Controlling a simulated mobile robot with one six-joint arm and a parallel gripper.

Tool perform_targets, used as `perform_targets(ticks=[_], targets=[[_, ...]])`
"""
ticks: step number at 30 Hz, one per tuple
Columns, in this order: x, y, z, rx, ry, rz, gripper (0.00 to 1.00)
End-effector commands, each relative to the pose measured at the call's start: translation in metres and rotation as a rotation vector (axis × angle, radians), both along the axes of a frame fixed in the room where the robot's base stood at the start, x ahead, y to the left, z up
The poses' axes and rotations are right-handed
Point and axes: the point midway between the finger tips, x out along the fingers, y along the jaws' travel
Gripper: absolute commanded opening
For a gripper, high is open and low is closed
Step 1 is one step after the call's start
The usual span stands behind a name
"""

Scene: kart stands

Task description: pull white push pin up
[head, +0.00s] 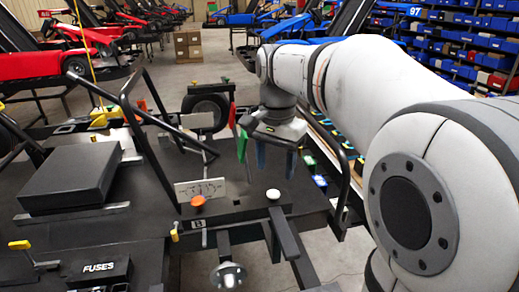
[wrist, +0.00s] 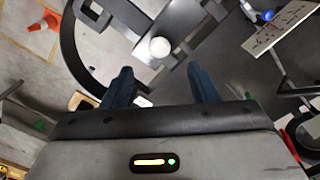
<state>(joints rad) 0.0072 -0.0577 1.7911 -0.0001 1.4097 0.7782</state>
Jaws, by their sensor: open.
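The white push pin (head: 273,194) is a round white knob on a dark bar at the front of the black kart stand. In the wrist view the white push pin (wrist: 160,48) shows as a pale disc a little beyond the fingertips, roughly midway between them. My gripper (head: 276,166) points down with its blue fingers above the pin, apart from it. In the wrist view my gripper (wrist: 159,70) is open with nothing between its fingers. The lower part of the pin is hidden in the bar.
A black tube frame (head: 345,165) rises to the right. A black box (head: 70,178) lies at left. A wheel (head: 207,108) stands behind.

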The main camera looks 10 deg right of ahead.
Motion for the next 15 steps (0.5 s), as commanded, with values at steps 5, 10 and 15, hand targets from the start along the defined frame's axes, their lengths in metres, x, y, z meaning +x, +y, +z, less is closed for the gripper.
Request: perform_targets(ticks=[5,10,15], targets=[[-0.001,0.000,-0.028,0.000,0.003,0.002,0.54],[-0.001,0.000,-0.052,0.000,0.001,0.003,0.54],[-0.001,0.000,-0.064,0.000,0.000,0.003,0.54]])
